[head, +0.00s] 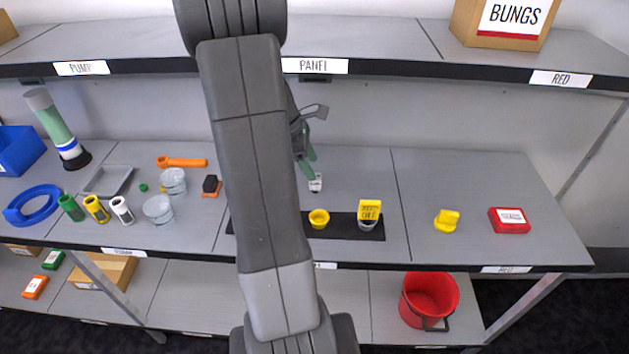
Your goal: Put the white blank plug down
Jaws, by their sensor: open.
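The white blank plug (316,184) is a small white piece with dark marking. It stands on the grey middle shelf, in the panel section, behind the black strip (290,224). My gripper (308,161) has green fingertips and is open just above and behind the plug. The plug is out of the fingers' grip; a small gap seems to show between them. My arm hides part of the shelf to the left of the plug.
A yellow cap (319,219) and a yellow labelled piece (369,210) sit on the black strip. Further right are a yellow plug (447,220) and a red box (509,220). Clear cups (159,209) stand left. The upper shelf (380,40) overhangs. Shelf space right of the plug is clear.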

